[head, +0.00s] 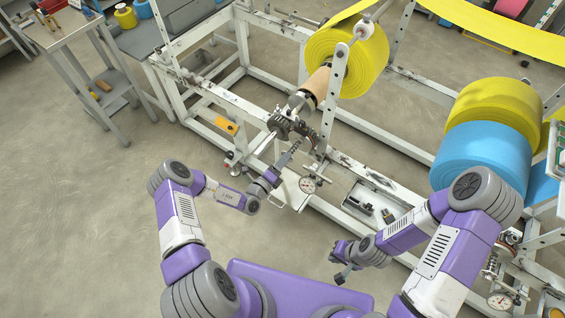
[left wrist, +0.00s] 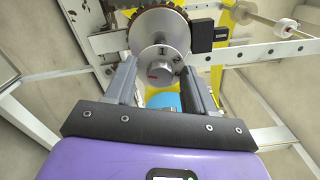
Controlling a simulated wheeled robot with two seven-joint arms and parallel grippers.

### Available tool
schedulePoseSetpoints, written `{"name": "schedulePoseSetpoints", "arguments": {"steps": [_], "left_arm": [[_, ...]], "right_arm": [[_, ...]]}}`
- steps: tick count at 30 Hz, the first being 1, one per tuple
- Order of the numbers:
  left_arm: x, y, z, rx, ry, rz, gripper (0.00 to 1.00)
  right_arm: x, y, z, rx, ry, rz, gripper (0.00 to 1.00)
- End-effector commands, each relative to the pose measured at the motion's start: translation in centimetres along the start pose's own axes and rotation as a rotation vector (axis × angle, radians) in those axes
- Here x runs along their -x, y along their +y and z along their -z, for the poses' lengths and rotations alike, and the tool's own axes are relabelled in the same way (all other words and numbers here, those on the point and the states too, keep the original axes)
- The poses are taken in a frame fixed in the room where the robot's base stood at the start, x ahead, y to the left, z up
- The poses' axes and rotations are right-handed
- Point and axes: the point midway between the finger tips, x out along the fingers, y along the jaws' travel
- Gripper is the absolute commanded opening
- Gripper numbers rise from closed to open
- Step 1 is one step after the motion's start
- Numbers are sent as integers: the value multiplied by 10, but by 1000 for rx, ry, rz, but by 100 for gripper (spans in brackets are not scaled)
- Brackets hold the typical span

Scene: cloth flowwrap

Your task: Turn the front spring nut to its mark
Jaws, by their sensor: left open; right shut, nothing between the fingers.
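In the left wrist view a round grey metal knob (left wrist: 160,73), seemingly the spring nut, shows between the fingertips of my left gripper (left wrist: 158,85). It has a small red patch. Behind it is a pale metal disc (left wrist: 165,35) with dark marks, and a toothed dark wheel behind that. My left gripper (head: 284,160) is open, its fingers on either side of the knob; I cannot tell whether they touch it. In the head view the knob is too small to make out at the machine's geared shaft end (head: 291,123). My right gripper (head: 342,274) is shut and empty, apart from the machine.
A tray (head: 370,205) of small parts sits on the white frame (head: 268,25). A yellow roll (head: 345,55) is on the shaft behind. Yellow (head: 495,105) and blue (head: 480,155) rolls stand at right. The floor at left is clear.

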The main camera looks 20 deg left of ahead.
Motion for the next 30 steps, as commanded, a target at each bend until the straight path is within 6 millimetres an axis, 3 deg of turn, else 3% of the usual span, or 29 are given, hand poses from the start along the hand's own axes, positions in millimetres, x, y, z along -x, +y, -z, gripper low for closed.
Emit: {"name": "schedulePoseSetpoints", "arguments": {"steps": [7,18,30], "left_arm": [[-1,0,0,0,1,0,54],[-1,0,0,0,1,0,0],[-1,-2,1,-83,2,0,0]], "right_arm": [[0,0,0,0,0,0,0],[0,0,0,0,0,0,0],[7,-3,0,0,0,0,0]]}}
